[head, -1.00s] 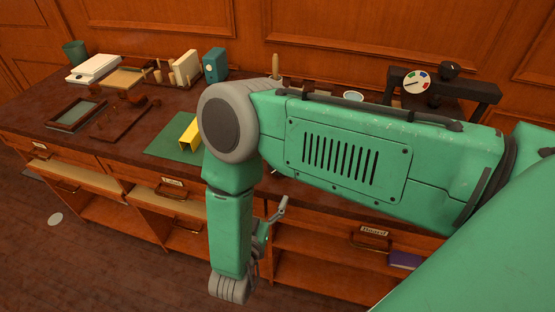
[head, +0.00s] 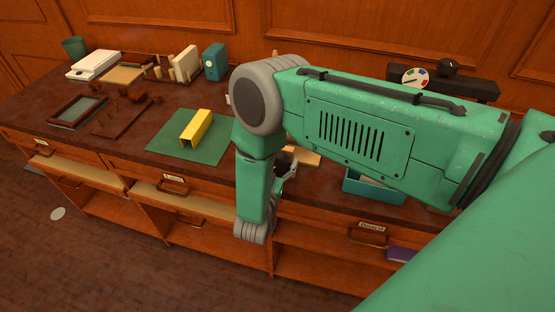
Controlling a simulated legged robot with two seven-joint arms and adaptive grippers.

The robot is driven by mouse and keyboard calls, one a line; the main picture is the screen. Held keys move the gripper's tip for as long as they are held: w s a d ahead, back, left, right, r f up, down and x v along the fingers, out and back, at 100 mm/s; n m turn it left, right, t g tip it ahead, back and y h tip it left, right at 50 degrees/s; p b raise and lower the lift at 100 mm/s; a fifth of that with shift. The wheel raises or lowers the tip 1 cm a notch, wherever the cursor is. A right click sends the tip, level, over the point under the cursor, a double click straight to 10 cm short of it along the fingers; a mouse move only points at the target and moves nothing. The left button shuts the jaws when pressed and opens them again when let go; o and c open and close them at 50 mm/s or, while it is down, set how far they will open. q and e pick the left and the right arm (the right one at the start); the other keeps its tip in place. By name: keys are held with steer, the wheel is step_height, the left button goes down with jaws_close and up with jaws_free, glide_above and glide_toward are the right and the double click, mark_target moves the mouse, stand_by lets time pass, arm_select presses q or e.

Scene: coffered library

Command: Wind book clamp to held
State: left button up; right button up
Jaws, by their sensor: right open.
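The book clamp (head: 472,88) stands at the back right of the counter, a dark frame with a black knob (head: 448,66) on top. A white dial (head: 415,78) with red, green and blue marks sits on its left part. My green right arm hides its lower part and whatever is in it. I cannot read the dial's pointer. My right gripper (head: 287,166) is open at the counter's front edge, partly hidden behind my forearm and well left of and in front of the clamp. It appears empty. My left gripper is not in view.
A yellow channel-shaped piece (head: 188,134) lies on a green mat (head: 214,149). A teal tray (head: 372,190) lies partly under my arm. Frames, books and a teal box (head: 214,62) fill the left and back. Open drawers (head: 190,207) jut out below the counter.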

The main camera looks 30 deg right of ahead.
steer(key=c, duration=1.2)
steer(key=shift+o, duration=0.2)
steer(key=shift+m, duration=0.7)
steer(key=o, duration=1.2)
steer(key=shift+c, duration=0.2)
steer(key=v, duration=1.2)
